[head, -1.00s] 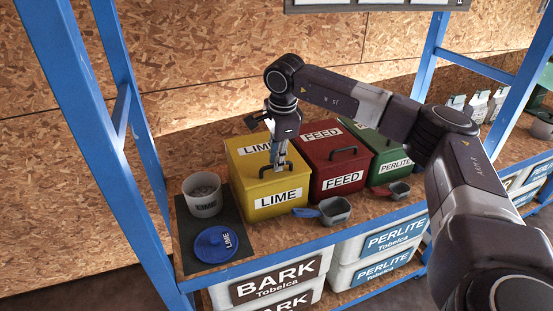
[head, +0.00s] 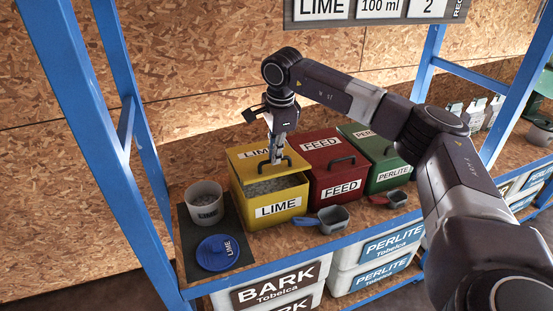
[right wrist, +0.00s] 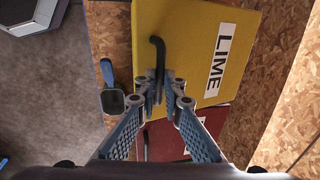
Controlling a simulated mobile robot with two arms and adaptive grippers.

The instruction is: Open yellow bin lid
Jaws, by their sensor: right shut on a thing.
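The yellow LIME bin (head: 275,204) stands on the shelf at the left of the row of bins, with grey granular material showing inside. Its yellow lid (head: 247,154) is raised at the front and tilted back over the bin; the lid's LIME label also shows in the right wrist view (right wrist: 221,55). My right gripper (head: 277,157) is shut on the black lid handle (head: 286,164); the right wrist view shows its fingertips (right wrist: 162,88) around one part of the handle (right wrist: 157,50). My left gripper is not in view.
Right of it stand a red FEED bin (head: 333,177) and a green PERLITE bin (head: 390,176), both shut. A blue-handled scoop (head: 333,217) lies in front. A LIME pot (head: 204,204) and a blue lid (head: 217,251) rest on a dark mat. Blue posts (head: 74,100) frame the shelf.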

